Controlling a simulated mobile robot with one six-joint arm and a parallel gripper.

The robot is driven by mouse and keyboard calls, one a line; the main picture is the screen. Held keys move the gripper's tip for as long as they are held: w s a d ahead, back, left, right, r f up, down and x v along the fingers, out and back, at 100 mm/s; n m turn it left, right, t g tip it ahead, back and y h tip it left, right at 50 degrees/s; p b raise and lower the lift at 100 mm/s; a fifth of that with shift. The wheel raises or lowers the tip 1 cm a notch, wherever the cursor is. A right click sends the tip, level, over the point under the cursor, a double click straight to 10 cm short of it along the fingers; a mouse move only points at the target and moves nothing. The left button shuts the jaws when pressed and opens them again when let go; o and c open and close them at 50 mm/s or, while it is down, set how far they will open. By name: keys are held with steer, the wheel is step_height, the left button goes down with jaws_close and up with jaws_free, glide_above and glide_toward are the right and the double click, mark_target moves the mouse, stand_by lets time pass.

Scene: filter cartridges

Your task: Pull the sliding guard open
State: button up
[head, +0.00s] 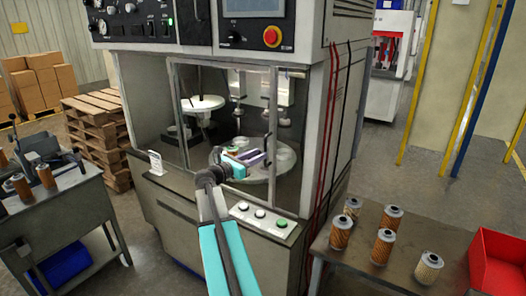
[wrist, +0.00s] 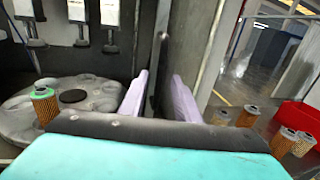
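The sliding guard (head: 179,115) is a clear panel in a thin grey frame on the front of the machine. Behind it a round turntable (head: 285,160) shows, and in the wrist view (wrist: 100,98) it carries a green-topped filter cartridge (wrist: 44,104). My gripper (head: 256,157) is at the lower right part of the guard, near its right upright (head: 272,115). In the wrist view its two lilac fingers (wrist: 159,95) stand apart, with a narrow grey upright between them. Contact with this upright cannot be made out. My wrist hides the lower guard frame.
A control panel with buttons (head: 260,219) is just below my gripper. A table (head: 345,255) with several orange cartridges (head: 383,245) and a red bin (head: 497,262) is at the right. Another bench (head: 62,205) stands at the left.

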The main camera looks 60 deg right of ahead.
mark_target(265, 164)
steer(key=shift+p+x, duration=0.65)
steer(key=shift+x, duration=1.9)
